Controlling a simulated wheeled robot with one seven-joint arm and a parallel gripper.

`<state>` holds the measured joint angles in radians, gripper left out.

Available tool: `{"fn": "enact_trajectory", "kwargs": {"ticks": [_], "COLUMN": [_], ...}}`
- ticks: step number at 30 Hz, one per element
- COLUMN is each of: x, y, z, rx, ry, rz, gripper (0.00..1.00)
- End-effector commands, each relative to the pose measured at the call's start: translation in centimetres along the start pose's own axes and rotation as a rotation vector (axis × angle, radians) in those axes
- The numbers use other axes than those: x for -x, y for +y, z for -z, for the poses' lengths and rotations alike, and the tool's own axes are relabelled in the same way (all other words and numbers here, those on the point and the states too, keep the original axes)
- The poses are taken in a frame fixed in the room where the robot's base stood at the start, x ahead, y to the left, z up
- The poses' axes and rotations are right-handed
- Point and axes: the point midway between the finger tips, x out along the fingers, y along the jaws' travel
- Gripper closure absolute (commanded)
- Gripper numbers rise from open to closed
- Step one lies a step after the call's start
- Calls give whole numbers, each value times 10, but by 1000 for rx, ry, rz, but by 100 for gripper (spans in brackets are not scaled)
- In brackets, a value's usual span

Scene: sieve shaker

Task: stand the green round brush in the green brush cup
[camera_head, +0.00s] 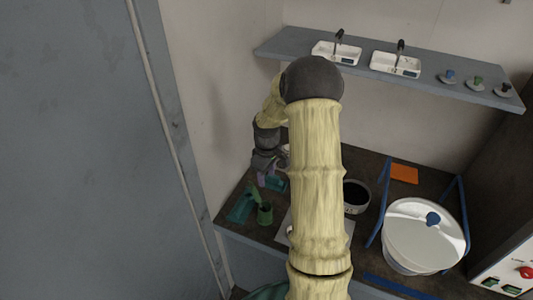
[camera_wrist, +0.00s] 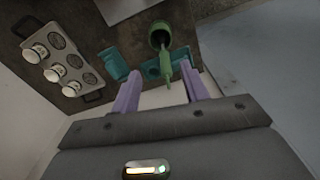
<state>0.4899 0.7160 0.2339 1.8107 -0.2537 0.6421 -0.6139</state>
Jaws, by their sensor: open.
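The green brush cup (camera_wrist: 160,37) shows its dark round mouth at the top of the wrist view. In the head view the cup (camera_head: 265,215) stands on the dark bench, left of my arm. A slim green piece, seemingly the green round brush (camera_wrist: 187,76), shows between the purple fingers of my gripper (camera_wrist: 161,80), nearer the right one. Whether it touches the fingers or the cup cannot be told. Teal blocks (camera_wrist: 115,65) lie beside the cup. In the head view my gripper (camera_head: 267,178) points down just above the cup, open.
On the right of the bench stands a white lidded tub (camera_head: 425,235) among blue bars, near an orange sheet (camera_head: 404,173) and a dark round pan (camera_head: 355,196). A shelf (camera_head: 430,85) runs above.

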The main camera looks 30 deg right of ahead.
Motion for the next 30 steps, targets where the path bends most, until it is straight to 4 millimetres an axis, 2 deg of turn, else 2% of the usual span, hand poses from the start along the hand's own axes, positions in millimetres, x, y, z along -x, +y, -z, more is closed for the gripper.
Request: {"fn": "enact_trajectory", "kwargs": {"ticks": [9,15,20,30], "x": [64,98,110,111], "y": [1,0,0,0], "z": [1,1,1,1], "rx": [-2,-1,0,0], "ry": [5,2,1,0], "rz": [-5,-2,0,1], "gripper": [55,55,55,55]}}
